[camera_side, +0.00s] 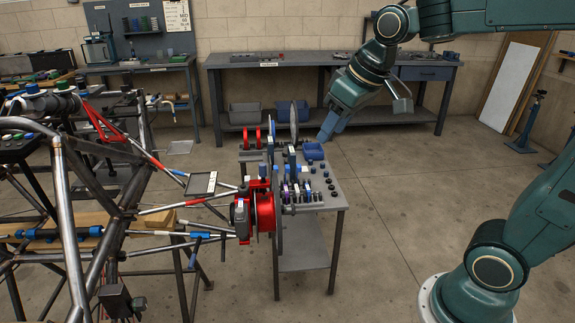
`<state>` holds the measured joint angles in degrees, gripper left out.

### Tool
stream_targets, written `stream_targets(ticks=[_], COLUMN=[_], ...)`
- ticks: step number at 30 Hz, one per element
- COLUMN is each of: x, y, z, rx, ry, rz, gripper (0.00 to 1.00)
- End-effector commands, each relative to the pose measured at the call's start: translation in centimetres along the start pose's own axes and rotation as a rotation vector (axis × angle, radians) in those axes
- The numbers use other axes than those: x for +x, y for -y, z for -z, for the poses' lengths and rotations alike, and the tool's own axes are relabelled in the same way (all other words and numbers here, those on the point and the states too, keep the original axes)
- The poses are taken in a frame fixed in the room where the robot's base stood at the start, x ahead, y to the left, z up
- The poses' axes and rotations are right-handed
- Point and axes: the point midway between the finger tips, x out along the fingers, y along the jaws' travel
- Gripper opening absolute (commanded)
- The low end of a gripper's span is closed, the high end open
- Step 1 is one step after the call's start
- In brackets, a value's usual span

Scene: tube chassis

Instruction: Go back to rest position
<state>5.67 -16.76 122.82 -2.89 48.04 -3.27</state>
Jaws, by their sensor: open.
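My gripper (326,133) is at the end of the green arm, which reaches in from the upper right. Its blue end points down and to the left, just above the back right edge of the small grey work table (335,192). It is open, and I see nothing held in it. Whether the gripper touches the bin or table cannot be told from this view.
The tube chassis (68,215) fills the left, with a red hub (264,211) between it and the work table. Small parts and upright discs crowd the table. A long workbench (215,61) stands at the back wall. The floor right of the table is clear.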

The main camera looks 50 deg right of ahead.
Motion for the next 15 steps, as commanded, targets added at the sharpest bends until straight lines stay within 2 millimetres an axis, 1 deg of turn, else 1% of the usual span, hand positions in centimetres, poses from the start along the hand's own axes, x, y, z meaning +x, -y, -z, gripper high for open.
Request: stream_targets(ticks=[1, 6, 12, 15], x=[-0.6, -2.0, -2.8, -2.9], y=[0.3, 1.2, 1.9, 2.0], z=[-1.2, -5.2, -9.8, -11.7], rx=[-0.001, -0.001, 0.002, 0.002], ry=[-0.007, -0.017, -0.03, -0.034], rz=[0.001, 0.003, 0.006, 0.008], gripper=[0.43, 0.43, 0.43, 0.43])
